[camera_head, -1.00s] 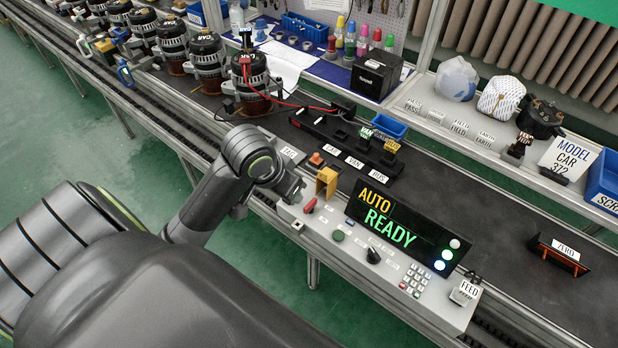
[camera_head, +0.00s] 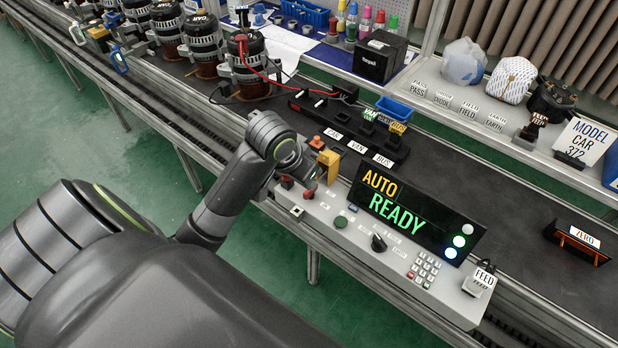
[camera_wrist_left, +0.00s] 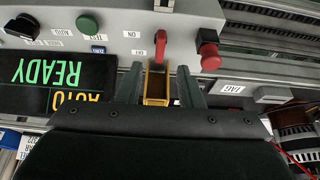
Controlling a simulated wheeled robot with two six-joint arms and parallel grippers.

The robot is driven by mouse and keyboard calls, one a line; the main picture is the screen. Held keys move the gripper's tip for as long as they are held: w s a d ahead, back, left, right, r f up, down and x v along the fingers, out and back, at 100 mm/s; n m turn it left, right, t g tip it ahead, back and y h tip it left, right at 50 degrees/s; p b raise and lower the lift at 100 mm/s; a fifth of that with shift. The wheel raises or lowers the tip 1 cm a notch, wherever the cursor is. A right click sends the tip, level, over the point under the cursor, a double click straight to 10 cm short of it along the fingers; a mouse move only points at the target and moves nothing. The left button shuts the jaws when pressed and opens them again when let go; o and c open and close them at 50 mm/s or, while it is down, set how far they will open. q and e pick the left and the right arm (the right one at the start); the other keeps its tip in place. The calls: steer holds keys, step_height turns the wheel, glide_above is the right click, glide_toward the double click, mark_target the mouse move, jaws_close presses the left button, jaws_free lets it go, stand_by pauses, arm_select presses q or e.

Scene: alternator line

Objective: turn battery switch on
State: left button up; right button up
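The battery switch (camera_wrist_left: 161,54) is a red lever on the grey control panel, with ON and OFF labels beside it in the left wrist view. In the head view the red lever (camera_head: 308,193) shows just below my left gripper (camera_head: 312,182). In the wrist view my left gripper (camera_wrist_left: 160,84) is open. Its two dark fingers point at the panel, with the lever just beyond the tips, roughly centred between them. A yellow bracket (camera_wrist_left: 157,87) shows between the fingers. I cannot tell whether a finger touches anything. My right gripper is not in view.
A red mushroom button (camera_wrist_left: 208,56) sits beside the lever. A green button (camera_wrist_left: 88,25) and a black knob (camera_wrist_left: 22,27) are on the other side. The lit AUTO READY display (camera_head: 415,215) rises behind the panel. Alternators (camera_head: 203,45) line the conveyor at back left.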

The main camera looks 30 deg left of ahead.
mark_target(311, 192)
arm_select(q)
steer(key=x, duration=0.6)
steer(key=shift+w+f+b, duration=0.15)
steer(key=shift+f+b, duration=0.2)
jaws_close()
